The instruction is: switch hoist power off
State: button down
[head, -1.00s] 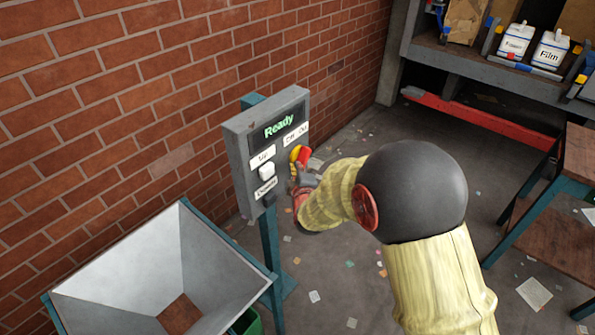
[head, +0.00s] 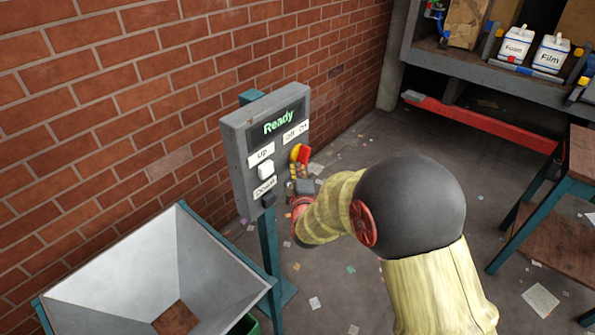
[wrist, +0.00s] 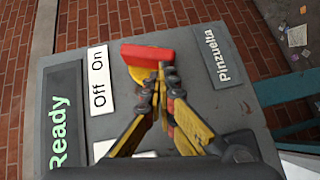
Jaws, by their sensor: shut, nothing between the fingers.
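The grey control box (head: 240,150) stands on a teal post and its screen reads "Ready". Its rotary switch (head: 301,154) has a yellow base and a red handle, below the "Off On" label (head: 296,132). The red handle lies toward the On side; the switch also shows in the wrist view (wrist: 147,55). My gripper (head: 302,184) is just below the switch in the head view. In the wrist view its yellow fingers (wrist: 158,84) are shut and empty, with their tips close by the switch; I cannot tell whether they touch it.
A white Up button (head: 266,171) and a dark Down button (head: 268,200) are left of my gripper. A metal hopper (head: 110,265) stands below left. A brick wall is behind the box. A shelf with cartons (head: 515,45) and a wooden bench (head: 545,220) are at right.

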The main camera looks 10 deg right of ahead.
jog(key=shift+w+d+f+n+t+b, duration=0.15)
jog(key=shift+f+n+t+b, duration=0.55)
jog(key=shift+b, duration=1.35)
jog(key=shift+w+d+f+n+t+b, duration=0.15)
jog(key=shift+f+n+t+b, duration=0.2)
jog(key=shift+n+t+b, duration=1.15)
jog(key=shift+d+f+m+g+b, duration=0.2)
jog(key=shift+m+g+b, duration=0.35)
jog(key=shift+b, duration=0.8)
dwell(0.4)
